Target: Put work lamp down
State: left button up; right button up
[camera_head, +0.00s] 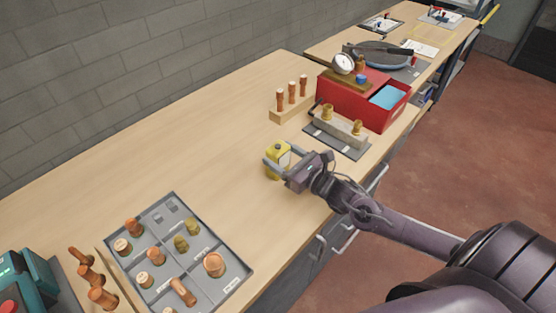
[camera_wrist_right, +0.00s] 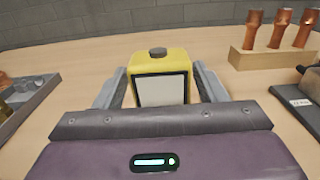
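The work lamp (camera_head: 277,160) is a small yellow box with a dark knob on top, over the wooden bench. My right gripper (camera_head: 285,163) has one finger on each side of it and looks shut on it. In the right wrist view, the lamp (camera_wrist_right: 160,62) is upright, its pale panel facing the camera. The fingertips of my right gripper (camera_wrist_right: 160,85) lie close along both its sides. The lamp's underside is hidden, so I cannot tell whether it touches the bench. My left gripper is not in view.
A grey sorting tray (camera_head: 240,262) with copper and brass fittings lies at the front left. A wooden stand (camera_head: 292,112) with copper pieces, a grey mat (camera_head: 352,149) with a manifold and a red toolbox (camera_head: 340,101) stand behind. The bench between lamp and wall is clear.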

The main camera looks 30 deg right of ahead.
jog(key=c, duration=0.7)
jog(key=shift+c, duration=1)
jog(key=shift+r, duration=0.15)
